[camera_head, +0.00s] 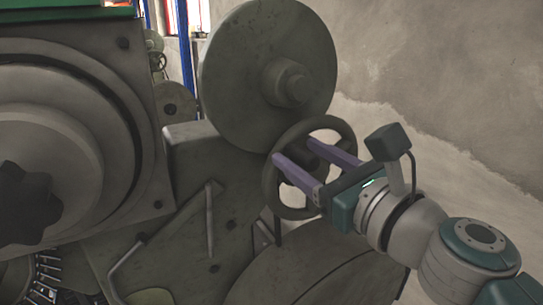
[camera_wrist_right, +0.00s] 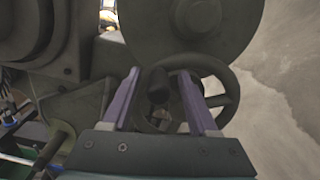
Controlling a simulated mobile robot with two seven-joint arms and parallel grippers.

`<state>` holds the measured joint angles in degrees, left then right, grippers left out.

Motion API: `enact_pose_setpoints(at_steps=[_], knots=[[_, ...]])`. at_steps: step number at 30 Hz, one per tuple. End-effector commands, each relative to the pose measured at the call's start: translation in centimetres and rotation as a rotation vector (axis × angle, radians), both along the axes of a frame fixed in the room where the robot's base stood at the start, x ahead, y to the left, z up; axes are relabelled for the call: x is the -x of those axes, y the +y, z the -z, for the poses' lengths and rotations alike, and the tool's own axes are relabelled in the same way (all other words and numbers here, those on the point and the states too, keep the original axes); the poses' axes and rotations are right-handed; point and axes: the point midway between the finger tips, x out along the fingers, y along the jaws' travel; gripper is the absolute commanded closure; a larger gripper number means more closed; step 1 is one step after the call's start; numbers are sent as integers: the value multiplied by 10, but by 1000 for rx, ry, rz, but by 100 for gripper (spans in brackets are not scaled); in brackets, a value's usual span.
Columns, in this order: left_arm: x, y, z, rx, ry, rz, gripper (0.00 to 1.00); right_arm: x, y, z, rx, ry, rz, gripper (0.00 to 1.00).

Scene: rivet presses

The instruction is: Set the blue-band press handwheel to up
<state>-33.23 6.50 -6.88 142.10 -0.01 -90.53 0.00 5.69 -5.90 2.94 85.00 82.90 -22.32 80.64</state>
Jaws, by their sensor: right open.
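A dark grey handwheel (camera_head: 270,188) with a round rim and spokes stands on the press, below a large grey disc. In the wrist view its rim (camera_wrist_right: 234,92) shows behind and to the right of the fingers. My right gripper (camera_head: 295,150) is open, with its two purple fingers in front of the wheel and overlapping it in the picture. In the wrist view a dark knob or hub (camera_wrist_right: 157,84) shows between the fingers (camera_wrist_right: 158,72). I cannot tell whether they touch the wheel. I see no blue band on the press. My left gripper is not in view.
The large grey disc (camera_head: 255,75) stands just above the wheel. The press body (camera_head: 200,155) and a big round housing (camera_head: 55,150) fill the left. A rounded grey cover (camera_head: 300,265) lies below the wheel. A bare wall (camera_head: 450,80) is at right.

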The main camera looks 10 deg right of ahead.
Motion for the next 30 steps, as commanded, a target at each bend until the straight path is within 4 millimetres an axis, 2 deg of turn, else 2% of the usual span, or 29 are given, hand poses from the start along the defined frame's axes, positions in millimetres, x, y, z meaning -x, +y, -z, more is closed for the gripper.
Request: enact_pose_setpoints(at_steps=[5, 12, 18, 22, 30], knots=[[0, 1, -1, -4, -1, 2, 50, 16, -6, 1, 2, 2, 2, 40], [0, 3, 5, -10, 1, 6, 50, 60, -22, 3, 3, 2, 2, 40], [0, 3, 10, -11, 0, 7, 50, 86, -32, 2, 1, 1, 0, 40], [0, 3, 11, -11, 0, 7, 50, 92, -34, 1, 0, 1, 0, 40], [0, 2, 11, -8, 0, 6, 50, 93, -34, 0, 0, 0, 0, 40]])
